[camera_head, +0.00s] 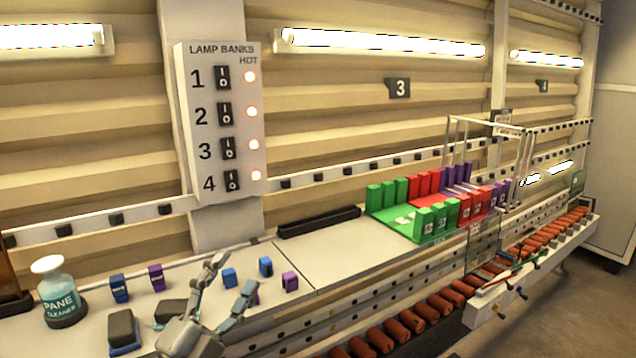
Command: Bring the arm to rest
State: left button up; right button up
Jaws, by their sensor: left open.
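My left gripper (232,275) is at the bottom of the head view, over the light worktop (340,252). Its two fingers point up and are spread apart, with nothing held between them. Small blue blocks (230,277) and purple blocks (290,282) are near the fingertips; one purple block is partly hidden behind a finger. I cannot tell whether the fingers touch any block. My right gripper is not in view.
A pane cleaner bottle (61,292) and a dark sponge-like block (122,329) stand left of my gripper. A green-and-red rack (408,222) is farther right. A lamp switch panel (220,122) hangs above. The worktop's middle is clear.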

pick_arm(q)
jog(key=s+a+f+n+g+y, duration=0.2)
jog(key=a+f+n+y, duration=0.15)
jog(key=f, duration=0.35)
jog(key=s+a+f+n+g+y, duration=0.25)
jog(key=f+n, duration=0.25)
jog(key=f, duration=0.3)
jog(key=s+a+f+n+g+y, duration=0.25)
jog(key=f+n+y, duration=0.2)
jog(key=f, duration=0.25)
jog(key=s+d+f+n+g+h, duration=0.1)
jog(key=s+f+n+g, duration=0.1)
jog(key=s+f+g, duration=0.6)
jog(key=s+f+n+g, duration=0.2)
jog(key=s+f, duration=0.4)
jog(key=s, duration=0.6)
notch_tip(320, 180, down, 27)
jog(key=g+b, duration=0.1)
jog(key=b, duration=0.1)
jog(key=s+a+f+g+b, duration=0.1)
jog(key=s+a+f+b, duration=0.1)
jog(key=s+f, duration=1.6)
jog(key=shift+a+f+g, duration=0.3)
jog(key=shift+f, duration=0.4)
